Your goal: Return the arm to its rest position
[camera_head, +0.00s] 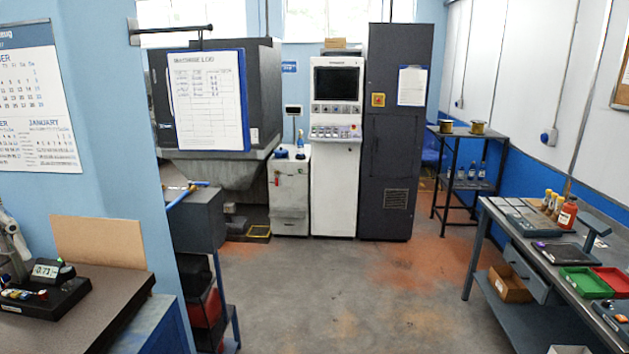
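Neither of my grippers can be made out in the head view, and no arm of mine can be clearly made out. A grey-white jointed thing (12,240) is cut off by the left picture edge above the left bench. I cannot tell what it is.
The left bench (105,299) carries a small digital display (47,270) on a black base. The right bench (490,208) holds a green tray (585,282), a red tray (615,279) and bottles. A white control cabinet (336,180) stands at the back. The floor (340,290) between is clear.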

